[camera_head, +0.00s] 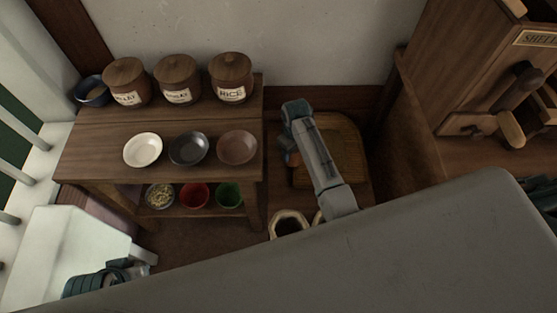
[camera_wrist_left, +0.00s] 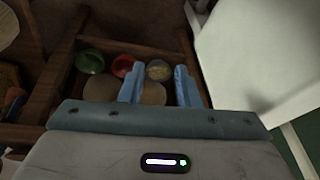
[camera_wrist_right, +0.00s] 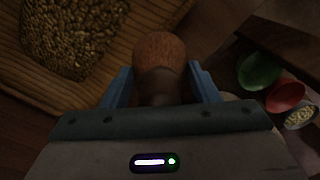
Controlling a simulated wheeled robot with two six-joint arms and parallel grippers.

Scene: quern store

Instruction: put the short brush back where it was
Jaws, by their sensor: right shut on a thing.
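The brush is a stubby one with a round, reddish-brown bristle head (camera_wrist_right: 160,52) and a dark handle, best seen in the right wrist view. My right gripper (camera_wrist_right: 162,88) is shut on the handle, and the bristles point away from it. In the head view, the right arm reaches over the grain tray's left side, and an orange-brown bit of the brush (camera_head: 291,159) shows beside it. My left gripper (camera_wrist_left: 158,86) is open and empty, facing the low shelf with the bowls. Which of the place's spots the brush came from cannot be told.
A wooden tray (camera_head: 350,150) with grain lies under the right arm. At left, a wooden stand (camera_head: 90,140) holds lidded jars (camera_head: 178,78), three bowls (camera_head: 188,149) and lower small bowls (camera_head: 195,195). An open-topped pale container (camera_head: 288,222) stands in front. A wooden cabinet (camera_head: 460,80) is at right.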

